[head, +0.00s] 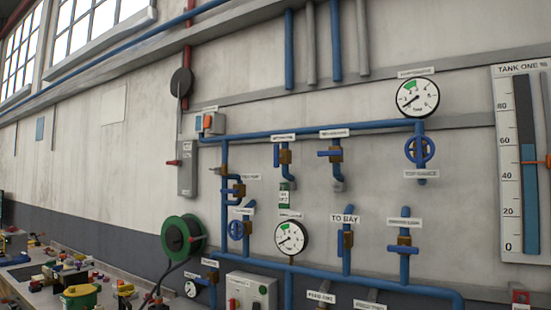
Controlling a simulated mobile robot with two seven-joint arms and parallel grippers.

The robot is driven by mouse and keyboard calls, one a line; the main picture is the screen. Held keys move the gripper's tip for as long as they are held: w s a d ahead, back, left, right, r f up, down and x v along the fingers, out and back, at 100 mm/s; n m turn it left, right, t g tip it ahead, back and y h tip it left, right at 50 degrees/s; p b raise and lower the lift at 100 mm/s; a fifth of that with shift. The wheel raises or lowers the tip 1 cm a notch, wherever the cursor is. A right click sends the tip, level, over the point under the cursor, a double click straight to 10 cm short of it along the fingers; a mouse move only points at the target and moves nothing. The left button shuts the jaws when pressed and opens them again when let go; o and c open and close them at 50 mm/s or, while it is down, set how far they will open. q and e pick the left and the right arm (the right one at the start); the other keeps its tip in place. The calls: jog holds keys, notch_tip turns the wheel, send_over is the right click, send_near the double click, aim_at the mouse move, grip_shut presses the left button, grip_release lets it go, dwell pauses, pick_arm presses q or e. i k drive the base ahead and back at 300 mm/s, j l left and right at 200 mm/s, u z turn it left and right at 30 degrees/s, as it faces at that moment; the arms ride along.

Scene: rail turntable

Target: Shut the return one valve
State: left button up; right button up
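Blue pipework with several valves runs along the wall. Most labels are too small to read, so I cannot tell which one is the return one valve. Under the top pipe, one lever valve (285,156) has its blue handle upright, in line with its pipe. Another lever valve (335,154) to its right has its handle crosswise. Lower right, a lever valve (404,248) has its handle crosswise. The valve (345,241) under the "TO BAY" label has its handle upright. Round blue handwheels (420,150) also show, one at the upper right. Neither gripper is in view.
Gauges (417,97) hang at upper right and lower middle (291,238). A "TANK ONE" level board (525,170) is at the right. A green hose reel (184,238) and grey control box (250,290) stand lower left of the pipes. A cluttered bench (60,285) fills the lower left.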

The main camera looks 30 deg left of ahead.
aim_at(277, 156)
jog(key=i+j, duration=0.15)
jog(key=j, duration=0.25)
jog(key=i+j, duration=0.2)
jog(key=j, duration=0.15)
jog(key=i+j, duration=0.15)
jog(key=j, duration=0.25)
jog(key=i+j, duration=0.15)
jog(key=j, duration=0.25)
jog(key=i+j, duration=0.15)
jog(key=j, duration=0.2)
